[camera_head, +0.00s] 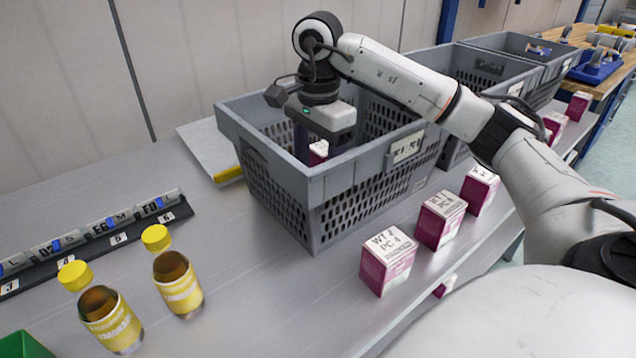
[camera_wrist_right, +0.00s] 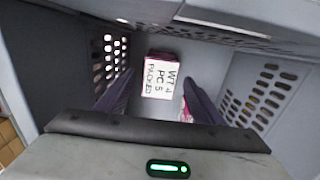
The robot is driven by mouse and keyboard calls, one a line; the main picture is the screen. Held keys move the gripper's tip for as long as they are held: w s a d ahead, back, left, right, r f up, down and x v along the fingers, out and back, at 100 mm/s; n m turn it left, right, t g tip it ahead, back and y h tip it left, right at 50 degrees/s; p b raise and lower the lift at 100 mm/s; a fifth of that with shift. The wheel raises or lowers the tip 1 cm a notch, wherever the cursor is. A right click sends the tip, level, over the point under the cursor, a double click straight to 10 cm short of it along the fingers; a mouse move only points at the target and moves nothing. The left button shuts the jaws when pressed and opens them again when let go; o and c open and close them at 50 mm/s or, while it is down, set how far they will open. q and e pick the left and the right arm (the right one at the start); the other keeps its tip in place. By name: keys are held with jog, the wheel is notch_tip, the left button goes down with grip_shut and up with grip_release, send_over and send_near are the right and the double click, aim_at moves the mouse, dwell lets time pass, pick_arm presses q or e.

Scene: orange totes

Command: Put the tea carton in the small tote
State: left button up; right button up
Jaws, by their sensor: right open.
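A white and magenta carton (camera_wrist_right: 162,78) lies inside the near grey tote (camera_head: 330,190), its label reading WT 4 PC 5 PACKED. A carton also shows partly in the head view (camera_head: 318,152); I cannot tell whether it is the same one. My right gripper (camera_head: 305,150) reaches down into this tote and is open. In the wrist view its dark fingers (camera_wrist_right: 158,100) stand apart, with the carton beyond and between their tips; contact cannot be seen. Another magenta and white item (camera_wrist_right: 186,110) is mostly hidden by the right finger. My left gripper is not in view.
Similar cartons (camera_head: 387,260) stand in a row along the bench's right edge. More grey totes (camera_head: 520,45) stand behind. Two yellow-capped bottles (camera_head: 178,285) stand at front left, beside a labelled rail (camera_head: 90,240).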

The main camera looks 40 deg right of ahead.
notch_tip(320, 180, up, 8)
jog(key=p, duration=0.3)
jog(key=shift+r, duration=0.2)
